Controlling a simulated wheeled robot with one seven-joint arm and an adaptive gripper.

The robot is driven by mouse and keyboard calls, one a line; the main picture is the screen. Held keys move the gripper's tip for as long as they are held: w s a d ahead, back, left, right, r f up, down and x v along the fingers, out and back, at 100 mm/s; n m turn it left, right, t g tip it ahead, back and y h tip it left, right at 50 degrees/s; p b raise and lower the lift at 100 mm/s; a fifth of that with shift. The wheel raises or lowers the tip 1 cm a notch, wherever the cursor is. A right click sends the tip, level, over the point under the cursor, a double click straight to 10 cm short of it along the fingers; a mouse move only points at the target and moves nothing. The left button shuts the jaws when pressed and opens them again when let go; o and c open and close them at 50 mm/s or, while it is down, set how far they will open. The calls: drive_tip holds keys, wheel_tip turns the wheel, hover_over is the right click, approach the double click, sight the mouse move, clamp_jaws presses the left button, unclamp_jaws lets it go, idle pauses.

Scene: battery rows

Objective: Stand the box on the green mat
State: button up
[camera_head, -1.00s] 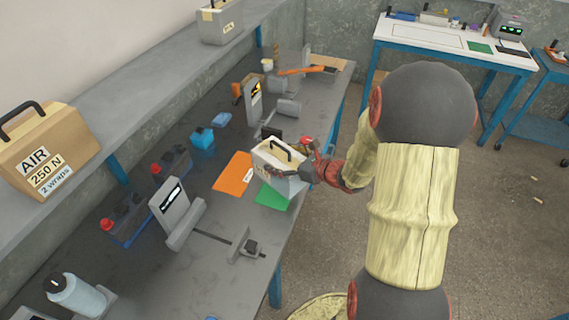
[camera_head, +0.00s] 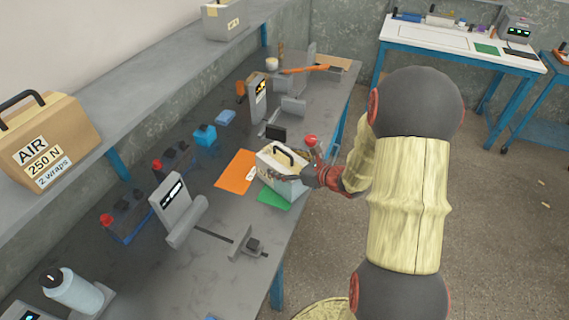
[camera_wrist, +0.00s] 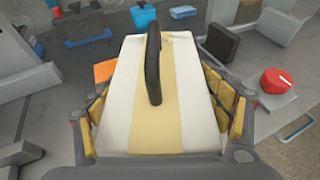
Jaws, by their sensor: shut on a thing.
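The box (camera_head: 277,168) is grey-white with a yellow band and a black handle on top. It is upright at the far part of the green mat (camera_head: 275,198), covering part of it. Whether its base touches the mat cannot be told. In the wrist view the box (camera_wrist: 115,95) fills the middle, its top towards the camera. My gripper (camera_head: 300,178) is shut on the box, with yellow finger pads (camera_wrist: 232,100) on both sides of it. The fingers are partly hidden in the head view.
An orange mat (camera_head: 236,171) lies left of the green one. A red knob (camera_head: 311,140) stands close behind the box; it also shows in the wrist view (camera_wrist: 276,80). A grey stand with a roller (camera_head: 182,220) is nearer. A labelled AIR box (camera_head: 60,125) sits on the shelf.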

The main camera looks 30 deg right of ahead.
drive_tip(key=o, duration=2.1)
drive_tip(key=shift+f, duration=0.1)
